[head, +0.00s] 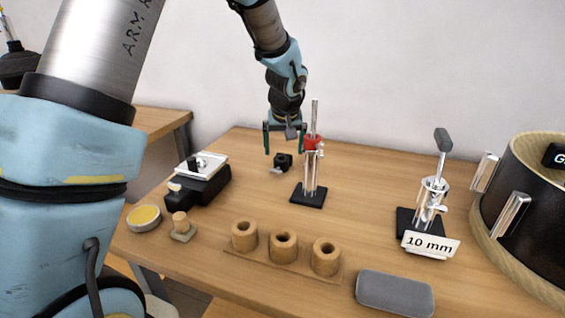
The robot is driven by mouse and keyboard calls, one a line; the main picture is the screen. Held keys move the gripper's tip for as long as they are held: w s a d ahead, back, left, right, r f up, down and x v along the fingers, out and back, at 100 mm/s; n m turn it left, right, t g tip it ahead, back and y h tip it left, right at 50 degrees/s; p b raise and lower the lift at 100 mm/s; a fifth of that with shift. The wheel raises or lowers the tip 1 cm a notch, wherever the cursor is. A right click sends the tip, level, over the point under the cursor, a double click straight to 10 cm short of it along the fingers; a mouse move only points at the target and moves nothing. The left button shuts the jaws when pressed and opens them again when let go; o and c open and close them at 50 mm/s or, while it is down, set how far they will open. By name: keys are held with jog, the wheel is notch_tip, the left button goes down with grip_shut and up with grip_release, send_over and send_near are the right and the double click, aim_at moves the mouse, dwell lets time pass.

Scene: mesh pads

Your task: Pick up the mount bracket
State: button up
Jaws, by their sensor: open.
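A small black piece with a grey flat part, which looks like the mount bracket (283,161), lies on the wooden table (345,190) towards the back. My gripper (285,146) is above it, pointing down, with its two fingers spread apart. The right finger is close to, and partly overlapped by, a stand with a red collar.
The red-collared stand (313,175) rises just right of my gripper. A black device (200,185) stands left, a wooden holder with three rings (283,245) in front. A clamp (430,205) with a "10 mm" sign (431,245), a grey pad (395,292) and a drum (535,200) are right.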

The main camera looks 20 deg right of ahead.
aim_at(284, 157)
jog(key=shift+p+x, duration=0.75)
jog(key=shift+x, duration=1.9)
jog(key=shift+w+d+r, duration=0.1)
jog(key=shift+w+r, duration=0.05)
jog(key=shift+c, duration=0.2)
jog(key=c, duration=1.5)
notch_tip(284, 157, up, 9)
jog(key=shift+r+b, duration=0.15)
jog(key=shift+b, duration=0.65)
jog(key=shift+r, duration=0.4)
